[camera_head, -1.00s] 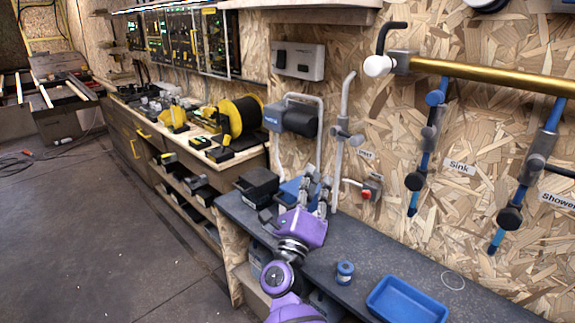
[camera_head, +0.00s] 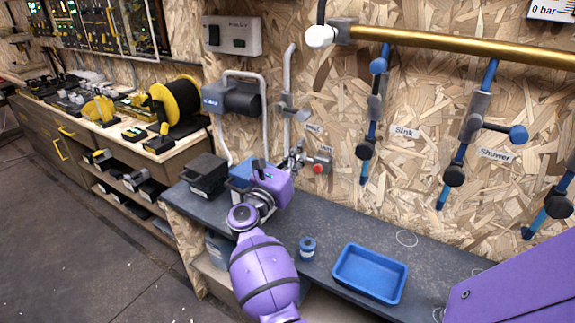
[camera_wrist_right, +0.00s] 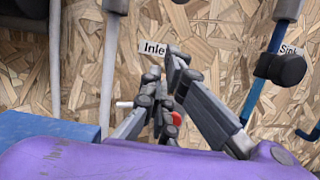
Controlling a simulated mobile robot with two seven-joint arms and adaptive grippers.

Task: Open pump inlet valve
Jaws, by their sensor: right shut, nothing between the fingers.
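A white label on the wall, whose visible letters read "Inle" in the right wrist view (camera_wrist_right: 153,48), sits above a small fitting with a red knob (camera_head: 318,168). The red knob also shows in the right wrist view (camera_wrist_right: 177,118), partly behind my fingers. A bent grey pipe with a grey valve-like fitting (camera_head: 287,113) stands to its left; I cannot tell which fitting is the inlet valve. My right gripper (camera_head: 297,155) is shut and empty, just left of the red knob in the head view. Contact cannot be told. My left gripper is not in view.
A dark bench (camera_head: 340,228) runs along the wall, holding a blue tray (camera_head: 370,274), a small blue spool (camera_head: 307,249) and a black bin (camera_head: 205,175). A grey-blue pump (camera_head: 230,97) is on the left. Blue pipes with black knobs (camera_head: 365,150) hang from a brass pipe (camera_head: 450,44).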

